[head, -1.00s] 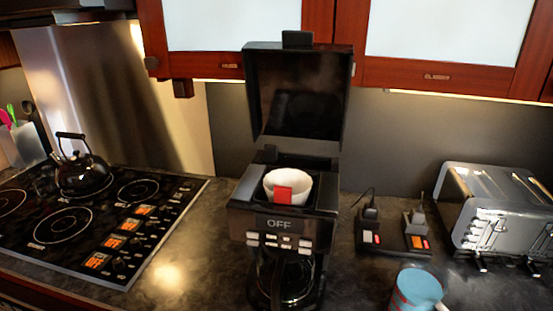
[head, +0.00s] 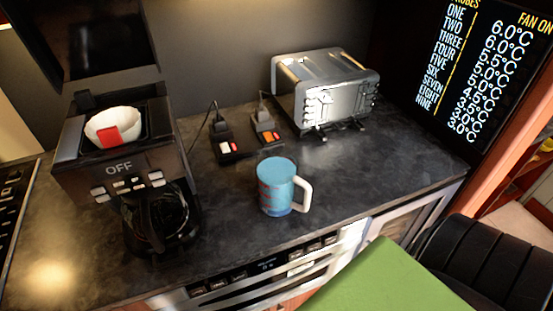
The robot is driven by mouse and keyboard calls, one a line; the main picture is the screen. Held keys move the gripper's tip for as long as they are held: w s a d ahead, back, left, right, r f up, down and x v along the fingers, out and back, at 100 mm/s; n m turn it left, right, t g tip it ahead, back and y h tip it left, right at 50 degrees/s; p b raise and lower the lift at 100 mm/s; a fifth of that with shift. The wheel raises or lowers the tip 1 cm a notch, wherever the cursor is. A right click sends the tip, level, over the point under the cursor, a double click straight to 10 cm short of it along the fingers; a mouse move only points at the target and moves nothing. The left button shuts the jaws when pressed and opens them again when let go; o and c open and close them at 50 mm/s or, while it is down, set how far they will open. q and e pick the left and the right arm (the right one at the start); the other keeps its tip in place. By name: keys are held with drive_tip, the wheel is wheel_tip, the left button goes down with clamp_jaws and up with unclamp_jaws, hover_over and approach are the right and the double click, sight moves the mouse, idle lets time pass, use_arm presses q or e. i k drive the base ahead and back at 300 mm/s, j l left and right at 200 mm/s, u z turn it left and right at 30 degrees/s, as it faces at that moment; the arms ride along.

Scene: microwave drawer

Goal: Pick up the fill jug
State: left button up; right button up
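A blue jug (head: 276,187) with a white handle on its right side and reddish marks on its wall stands upright on the dark countertop, near the front edge. I take it to be the fill jug. Its top looks light blue; I cannot tell what is inside. A dark glass carafe (head: 160,215) sits in the coffee maker (head: 125,165) to the left. Neither of my grippers is in view, and nothing touches the jug.
The coffee maker's lid (head: 90,40) is up, showing a white filter (head: 115,127) with a red tab. Two switch units (head: 226,145) and a toaster (head: 325,90) stand behind the jug. A green flat surface (head: 390,280) is at the lower right. Counter right of the jug is clear.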

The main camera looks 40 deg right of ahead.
sight(276, 171)
drive_tip(key=l+z, duration=0.1)
drive_tip(key=z, duration=0.25)
drive_tip(key=i+l+z, duration=0.1)
drive_tip(key=z, duration=0.25)
drive_tip(key=l+z, duration=0.1)
drive_tip(key=z, duration=0.25)
